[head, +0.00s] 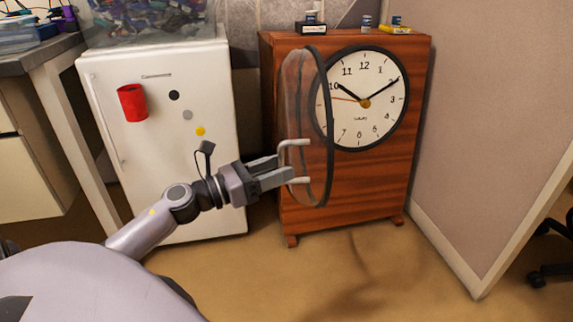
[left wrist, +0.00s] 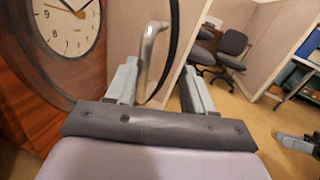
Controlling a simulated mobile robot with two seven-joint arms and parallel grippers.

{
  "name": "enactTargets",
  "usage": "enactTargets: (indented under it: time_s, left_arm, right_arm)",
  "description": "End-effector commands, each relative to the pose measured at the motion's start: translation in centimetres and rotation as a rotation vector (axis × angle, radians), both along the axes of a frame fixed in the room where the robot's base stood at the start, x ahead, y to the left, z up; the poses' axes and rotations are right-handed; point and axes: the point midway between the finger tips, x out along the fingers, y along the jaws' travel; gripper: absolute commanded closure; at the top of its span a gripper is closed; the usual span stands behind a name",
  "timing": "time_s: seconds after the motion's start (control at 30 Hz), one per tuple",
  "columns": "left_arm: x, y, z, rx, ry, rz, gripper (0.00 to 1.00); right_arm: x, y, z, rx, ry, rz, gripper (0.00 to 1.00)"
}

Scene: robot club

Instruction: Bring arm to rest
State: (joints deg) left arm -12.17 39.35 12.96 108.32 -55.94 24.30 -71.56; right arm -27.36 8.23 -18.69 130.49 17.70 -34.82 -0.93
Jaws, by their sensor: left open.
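My left gripper (head: 280,168) is open in front of the clock cabinet, its fingers at the pale curved handle (head: 284,151) of the clock's round glass door (head: 307,100). The door has a dark rim and stands swung out to the left of the clock face (head: 362,98). In the left wrist view, the metal handle (left wrist: 148,55) shows between the two open fingers (left wrist: 157,85), not clamped. Whether a finger touches it is unclear.
The wooden clock cabinet (head: 350,190) stands close ahead, with small items on top. A white fridge (head: 190,130) with a red can-like holder (head: 132,102) stands left of it. A partition wall (head: 490,130) is on the right. Open floor (head: 340,270) lies in front. Office chairs (left wrist: 232,48) stand farther off.

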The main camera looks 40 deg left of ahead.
Motion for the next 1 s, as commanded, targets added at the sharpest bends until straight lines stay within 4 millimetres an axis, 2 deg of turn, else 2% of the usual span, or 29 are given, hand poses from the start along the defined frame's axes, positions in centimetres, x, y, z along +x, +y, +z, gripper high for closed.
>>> enactTargets:
  time_s: [0.03, 0.67, 0.77, 0.87, 0.97, 1.0]
  left_arm:
    - [-0.5, -0.7, -0.2, -0.003, 0.005, -0.024, 0.62]
    - [-0.7, -0.4, -0.1, -0.002, 0.001, -0.019, 0.62]
    - [-0.7, -0.7, -0.2, -0.044, 0.013, -0.017, 0.62]
    - [-1.0, -1.7, -0.7, -0.221, 0.061, -0.011, 0.62]
    - [-1.5, -3.4, -1.7, -0.553, 0.163, 0.003, 0.62]
    - [-1.8, -4.2, -2.4, -0.719, 0.220, 0.011, 0.62]
  right_arm:
    - [0.0, 0.0, 0.0, 0.000, 0.000, 0.000, 0.57]
    - [-0.1, 0.0, 0.0, 0.000, 0.001, 0.000, 0.57]
    - [-0.1, 0.0, -0.1, 0.000, 0.003, 0.001, 0.57]
    - [-0.1, 0.0, -0.1, -0.001, 0.003, 0.000, 0.57]
    - [-0.1, 0.0, -0.1, 0.000, 0.002, -0.001, 0.57]
    - [-0.1, 0.0, -0.1, 0.000, 0.002, -0.001, 0.57]
